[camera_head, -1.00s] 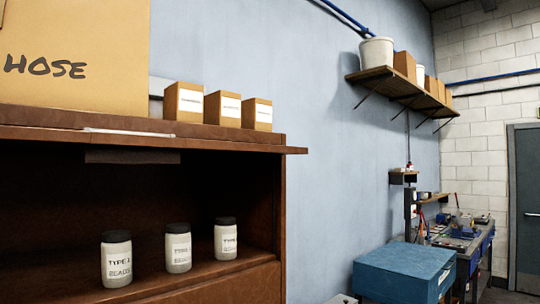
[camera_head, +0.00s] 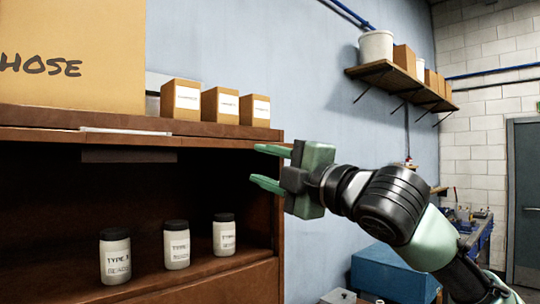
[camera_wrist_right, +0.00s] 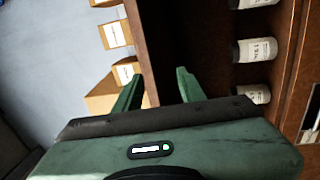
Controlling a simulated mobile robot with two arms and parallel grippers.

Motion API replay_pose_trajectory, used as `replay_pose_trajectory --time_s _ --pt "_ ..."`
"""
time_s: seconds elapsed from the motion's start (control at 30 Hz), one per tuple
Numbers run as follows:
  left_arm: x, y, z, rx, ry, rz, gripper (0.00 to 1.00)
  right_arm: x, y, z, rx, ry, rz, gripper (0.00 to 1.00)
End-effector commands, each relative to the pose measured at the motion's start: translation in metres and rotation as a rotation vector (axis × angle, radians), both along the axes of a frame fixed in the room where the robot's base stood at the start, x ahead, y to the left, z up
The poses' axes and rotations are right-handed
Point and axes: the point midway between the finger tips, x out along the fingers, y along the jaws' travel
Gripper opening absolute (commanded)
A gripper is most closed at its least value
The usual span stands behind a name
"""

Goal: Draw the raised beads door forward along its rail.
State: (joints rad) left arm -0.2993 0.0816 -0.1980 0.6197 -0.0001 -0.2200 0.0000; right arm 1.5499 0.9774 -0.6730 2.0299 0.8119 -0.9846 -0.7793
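The raised beads door (camera_head: 205,141) shows as a thin brown panel, edge on, along the top of the open cabinet bay. Its right end juts past the cabinet's side and is partly hidden by my right gripper (camera_head: 268,167). That gripper is open, fingers pointing left at the panel's right end; the upper finger overlaps the edge and the lower one is below it. In the right wrist view, a brown panel edge (camera_wrist_right: 148,50) runs between the fingertips of the right gripper (camera_wrist_right: 158,85). I cannot tell whether they touch it. My left gripper is not in view.
Several bead jars, one of them the left jar (camera_head: 115,257), stand on the bay's shelf. Small boxes (camera_head: 220,104) and a large HOSE box (camera_head: 70,60) sit on top. A wall shelf (camera_head: 400,88) and blue bin (camera_head: 388,272) are to the right.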

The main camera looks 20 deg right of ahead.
Motion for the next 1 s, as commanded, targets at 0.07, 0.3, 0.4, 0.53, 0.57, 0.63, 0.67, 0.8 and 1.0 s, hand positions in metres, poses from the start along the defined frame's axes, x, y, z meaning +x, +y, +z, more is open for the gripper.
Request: replay_pose_trajectory --time_s 0.07,0.3,0.4,0.53,0.57,0.63,0.67,0.8,1.0 --pt "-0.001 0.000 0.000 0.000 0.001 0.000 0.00 -0.008 -0.002 0.012 -0.016 -0.025 -0.005 0.40" --pt "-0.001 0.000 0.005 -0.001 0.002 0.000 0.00 0.002 0.001 0.021 -0.018 -0.033 -0.004 0.40" --pt "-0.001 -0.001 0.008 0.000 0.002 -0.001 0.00 0.013 0.005 0.023 -0.018 -0.031 -0.004 0.40" --pt "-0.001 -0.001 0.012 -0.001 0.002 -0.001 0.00 0.027 0.009 0.027 -0.017 -0.032 -0.004 0.40" --pt "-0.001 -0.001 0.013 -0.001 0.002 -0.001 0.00 0.031 0.010 0.028 -0.017 -0.032 -0.004 0.40" --pt "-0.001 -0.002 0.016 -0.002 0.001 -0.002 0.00 0.038 0.013 0.030 -0.018 -0.032 -0.004 0.40" --pt "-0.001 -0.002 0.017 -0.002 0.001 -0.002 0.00 0.042 0.014 0.030 -0.018 -0.032 -0.005 0.40" --pt "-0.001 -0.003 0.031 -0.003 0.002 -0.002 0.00 0.058 0.019 0.036 -0.018 -0.030 -0.005 0.40" --pt "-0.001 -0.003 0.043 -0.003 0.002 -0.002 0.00 0.074 0.024 0.039 -0.018 -0.031 -0.005 0.40"
